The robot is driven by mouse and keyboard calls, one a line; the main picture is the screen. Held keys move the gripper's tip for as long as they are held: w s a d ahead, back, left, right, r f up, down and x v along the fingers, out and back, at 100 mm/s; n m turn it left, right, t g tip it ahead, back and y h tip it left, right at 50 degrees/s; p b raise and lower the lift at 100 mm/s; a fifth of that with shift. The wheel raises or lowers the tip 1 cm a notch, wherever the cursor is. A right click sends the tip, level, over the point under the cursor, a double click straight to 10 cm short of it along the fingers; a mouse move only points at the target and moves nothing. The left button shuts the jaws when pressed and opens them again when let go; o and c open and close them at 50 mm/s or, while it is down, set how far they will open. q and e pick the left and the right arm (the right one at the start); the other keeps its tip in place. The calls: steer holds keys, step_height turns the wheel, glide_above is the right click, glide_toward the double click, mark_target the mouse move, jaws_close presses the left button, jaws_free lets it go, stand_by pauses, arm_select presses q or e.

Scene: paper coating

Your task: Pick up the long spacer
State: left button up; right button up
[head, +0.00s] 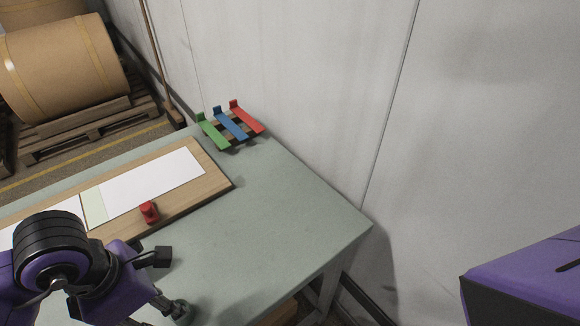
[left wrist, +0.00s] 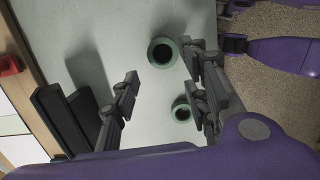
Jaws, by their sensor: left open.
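Two green hollow cylinders stand upright on the table in the left wrist view. One (left wrist: 162,52) looks larger and taller, with a long shadow. The other (left wrist: 181,110) looks smaller and is partly hidden by a finger. I take the larger one as the long spacer. My left gripper (left wrist: 160,84) is open and empty, with its fingers above the table and the spacers near the right-hand fingers. My right gripper is out of view.
A wooden board (head: 215,180) with white paper (head: 150,180) and a red knob (head: 149,212) lies on the table. A rack holds green (head: 212,131), blue (head: 230,123) and red (head: 247,115) tools. A wall (head: 330,100) borders the table. The table's right part (head: 280,220) is clear.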

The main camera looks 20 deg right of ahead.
mark_target(187, 321)
arm_select(q)
steer(key=f, duration=0.1)
steer(key=d+f, duration=0.1)
steer(key=f, duration=0.2)
steer(key=shift+w+d+f, duration=0.2)
steer(key=shift+w+d, duration=0.15)
steer(key=shift+d, duration=0.05)
steer(key=shift+f, duration=0.3)
steer(key=shift+c, duration=0.4)
jaws_close()
steer(key=shift+r, duration=0.1)
